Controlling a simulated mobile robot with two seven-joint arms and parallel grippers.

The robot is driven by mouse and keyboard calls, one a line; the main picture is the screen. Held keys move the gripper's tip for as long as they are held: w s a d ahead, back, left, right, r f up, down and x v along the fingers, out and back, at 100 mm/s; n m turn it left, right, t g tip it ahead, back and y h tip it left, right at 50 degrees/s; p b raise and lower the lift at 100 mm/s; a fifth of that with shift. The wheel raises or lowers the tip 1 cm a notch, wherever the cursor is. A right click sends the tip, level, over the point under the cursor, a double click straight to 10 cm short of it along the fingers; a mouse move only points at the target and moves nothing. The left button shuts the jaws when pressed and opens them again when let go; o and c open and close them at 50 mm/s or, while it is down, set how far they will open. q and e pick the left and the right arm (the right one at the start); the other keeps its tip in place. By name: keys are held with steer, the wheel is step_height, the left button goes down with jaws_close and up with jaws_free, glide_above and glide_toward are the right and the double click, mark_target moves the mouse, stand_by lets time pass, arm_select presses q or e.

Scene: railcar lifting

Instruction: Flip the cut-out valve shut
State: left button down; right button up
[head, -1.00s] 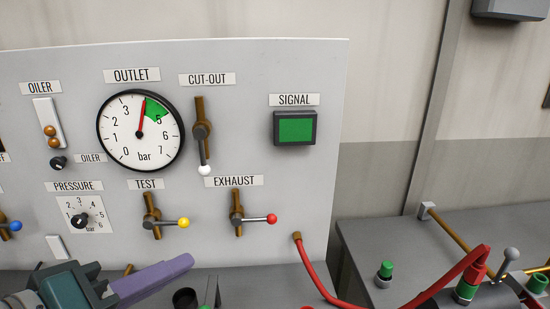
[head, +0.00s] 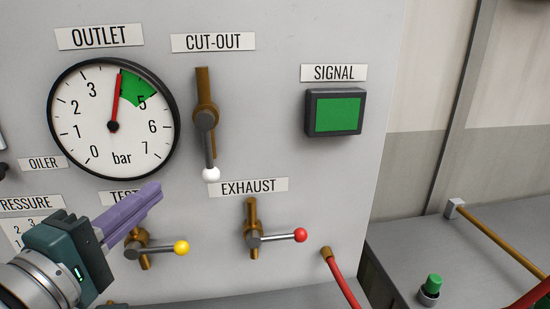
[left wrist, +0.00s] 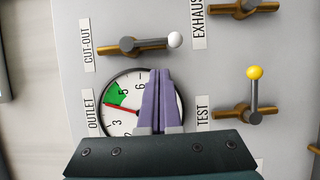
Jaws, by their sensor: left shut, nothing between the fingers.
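The cut-out valve (head: 206,118) is on the grey panel under the CUT-OUT label. Its brown pipe runs vertically, and its grey lever hangs straight down along the pipe, ending in a white ball (head: 211,174). In the left wrist view the valve (left wrist: 128,45) lies sideways, with its white ball (left wrist: 175,40) to the right. My left gripper (head: 155,190) has purple fingers held together, empty, below and left of the white ball and apart from it. In the left wrist view the fingers (left wrist: 160,72) overlap the outlet gauge. My right gripper is not in view.
The outlet gauge (head: 83,122) reads between 3 and 5 bar, in the green zone. The yellow-ball test valve (head: 181,248) and red-ball exhaust valve (head: 300,235) sit below. The signal lamp (head: 338,115) is green. A red hose (head: 340,278) hangs at lower right.

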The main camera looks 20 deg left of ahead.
mark_target(208, 149)
arm_select(q)
steer(key=w, duration=0.3)
steer(key=w+p, duration=0.1)
steer(key=w, duration=0.2)
steer(key=w+a, duration=0.1)
steer(key=w, duration=0.3)
steer(key=shift+a, duration=0.1)
steer(key=shift+d+f+n+b, duration=0.2)
steer(key=shift+n+b, duration=0.2)
steer(key=shift+b, duration=0.05)
